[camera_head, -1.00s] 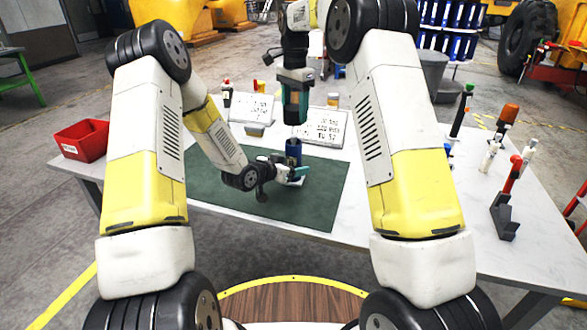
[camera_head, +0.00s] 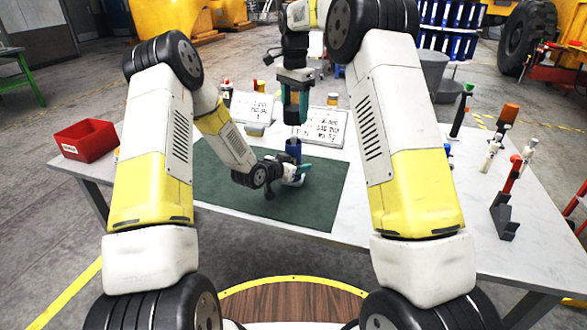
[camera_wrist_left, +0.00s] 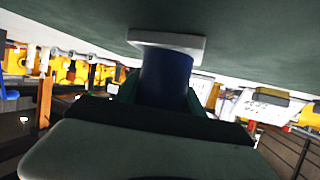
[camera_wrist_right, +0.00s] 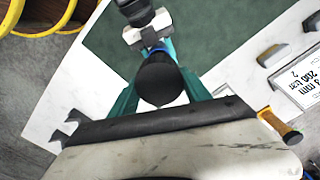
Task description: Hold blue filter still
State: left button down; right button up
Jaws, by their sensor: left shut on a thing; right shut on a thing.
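The blue filter (camera_head: 293,146) stands upright on a small white base on the green mat. The left wrist view also shows the blue filter (camera_wrist_left: 166,76) and the white base (camera_wrist_left: 167,41). My left gripper (camera_head: 296,170) is shut around the filter's lower part from the side. My right gripper (camera_head: 294,112) points straight down above the filter. It is shut on a dark, rounded thing (camera_wrist_right: 160,83), seen end-on in the right wrist view. This thing hides most of the filter there, and I cannot tell whether the two touch.
The green mat (camera_head: 230,190) has free room around the filter. Printed boards (camera_head: 322,127) stand behind it. A red bin (camera_head: 86,140) is at the table's left. Several upright tools, one with a red handle (camera_head: 513,172), stand on the right.

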aim_at(294, 136)
jog(key=shift+f, duration=2.5)
jog(key=shift+f, duration=0.85)
jog(key=shift+f, duration=0.6)
